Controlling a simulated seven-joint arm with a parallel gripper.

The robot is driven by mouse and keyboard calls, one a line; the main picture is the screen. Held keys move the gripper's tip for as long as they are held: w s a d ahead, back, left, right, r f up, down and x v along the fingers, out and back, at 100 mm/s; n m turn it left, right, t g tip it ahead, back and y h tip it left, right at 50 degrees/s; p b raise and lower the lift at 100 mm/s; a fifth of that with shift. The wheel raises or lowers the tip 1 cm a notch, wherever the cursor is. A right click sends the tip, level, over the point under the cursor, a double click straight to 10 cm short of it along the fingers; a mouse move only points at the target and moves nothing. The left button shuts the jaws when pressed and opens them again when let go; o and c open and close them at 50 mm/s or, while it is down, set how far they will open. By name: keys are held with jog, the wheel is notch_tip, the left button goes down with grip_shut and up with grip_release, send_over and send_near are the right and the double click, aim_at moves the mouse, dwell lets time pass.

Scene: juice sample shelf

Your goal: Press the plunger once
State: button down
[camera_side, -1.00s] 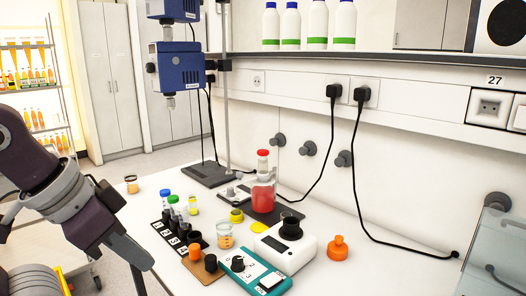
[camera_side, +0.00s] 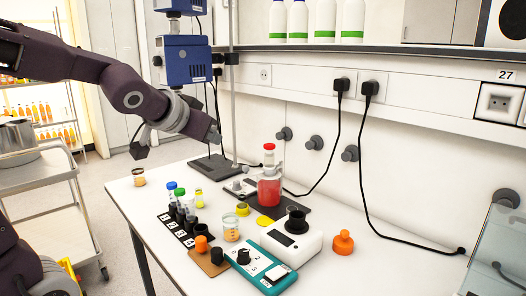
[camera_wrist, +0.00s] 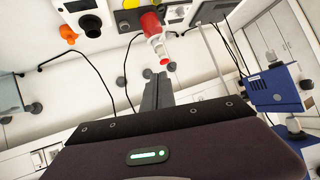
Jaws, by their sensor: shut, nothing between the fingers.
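A dispenser bottle of red liquid (camera_side: 268,191) stands upright on a dark mat on the bench. A white plunger with a red top (camera_side: 268,147) rises from it. My gripper (camera_side: 215,136) is shut and empty, in the air left of the plunger and slightly higher in the side view. In the wrist view the shut fingertips (camera_wrist: 158,76) appear close to the plunger's red cap (camera_wrist: 164,62), with the red bottle (camera_wrist: 150,23) beyond. A gap shows between gripper and plunger in the side view.
A blue stirrer motor (camera_side: 187,62) hangs on a stand pole (camera_side: 231,90) behind my gripper. A vial rack (camera_side: 176,226), a teal device (camera_side: 262,262), a white device (camera_side: 288,243) and an orange flask (camera_side: 343,243) occupy the bench front. Cables hang along the wall.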

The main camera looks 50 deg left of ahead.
jog(key=w+a+f+m+t+h, duration=0.1)
jog(key=w+a+f+t+h, duration=0.1)
jog(key=w+a, duration=0.4)
jog(key=w+a+f+m+t+h, duration=0.1)
jog(key=w+a+f+t+h, duration=0.1)
jog(key=w+a, duration=0.4)
jog(key=w, duration=0.5)
jog(key=shift+w+a+m+t+h, duration=0.3)
jog(key=shift+w+a+m+h, duration=0.05)
jog(key=shift+w+m+h, duration=0.05)
send_over(269, 146)
jog(key=s+a, duration=0.1)
jog(key=s, duration=0.1)
notch_tip(269, 146, down, 2)
jog(key=shift+w+f, duration=0.2)
jog(key=shift+f, duration=0.9)
jog(key=shift+w+f, duration=0.15)
jog(key=shift+f, duration=0.9)
